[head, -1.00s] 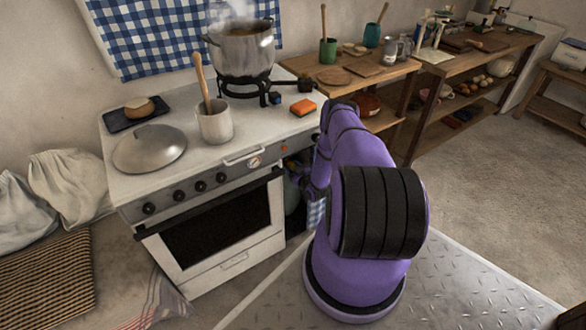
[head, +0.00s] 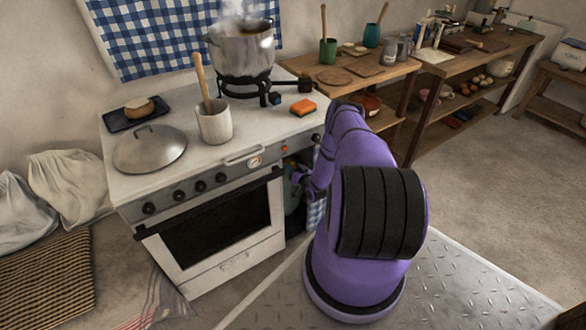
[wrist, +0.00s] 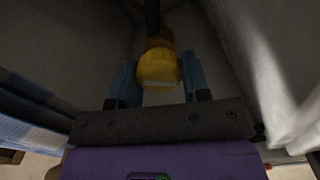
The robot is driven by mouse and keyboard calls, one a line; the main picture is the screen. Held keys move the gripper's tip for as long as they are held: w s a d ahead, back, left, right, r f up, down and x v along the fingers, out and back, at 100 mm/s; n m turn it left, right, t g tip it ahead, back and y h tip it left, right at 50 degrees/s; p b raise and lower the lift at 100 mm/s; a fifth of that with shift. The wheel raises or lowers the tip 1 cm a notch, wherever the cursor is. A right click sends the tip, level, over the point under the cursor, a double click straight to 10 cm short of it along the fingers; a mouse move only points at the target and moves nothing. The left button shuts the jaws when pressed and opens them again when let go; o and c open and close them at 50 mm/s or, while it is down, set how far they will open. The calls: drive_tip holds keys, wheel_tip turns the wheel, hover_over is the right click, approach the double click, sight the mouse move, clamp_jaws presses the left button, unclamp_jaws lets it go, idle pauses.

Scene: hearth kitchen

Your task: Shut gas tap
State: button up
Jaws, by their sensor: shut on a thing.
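The gas tap (wrist: 158,68) shows in the wrist view as a rounded yellow knob with an orange-brown part behind it and a dark stem or hose above. My gripper (wrist: 159,82) has its two blue fingers on either side of the yellow knob, shut on it. In the head view my purple arm reaches low into the gap right of the stove (head: 228,255), and the fingers and tap are mostly hidden there. A dull green shape, perhaps the gas bottle (head: 291,200), shows partly in that gap. The knob's turned position cannot be told.
A steaming pot (head: 240,52) stands on the black burner; whether a flame burns is unclear. A blue-checked cloth (head: 316,213) hangs beside my arm. The wooden bench (head: 345,70) stands close on the right. The floor farther right (head: 480,180) is open.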

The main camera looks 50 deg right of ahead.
drive_tip(key=m, duration=1.1)
drive_tip(key=shift+s+f, duration=0.1)
drive_tip(key=shift+m, duration=0.4)
drive_tip(key=o, duration=0.9)
drive_tip(key=shift+o, duration=0.2)
drive_tip(key=v, duration=1)
drive_tip(key=shift+s, duration=0.35)
drive_tip(key=shift+a, duration=0.1)
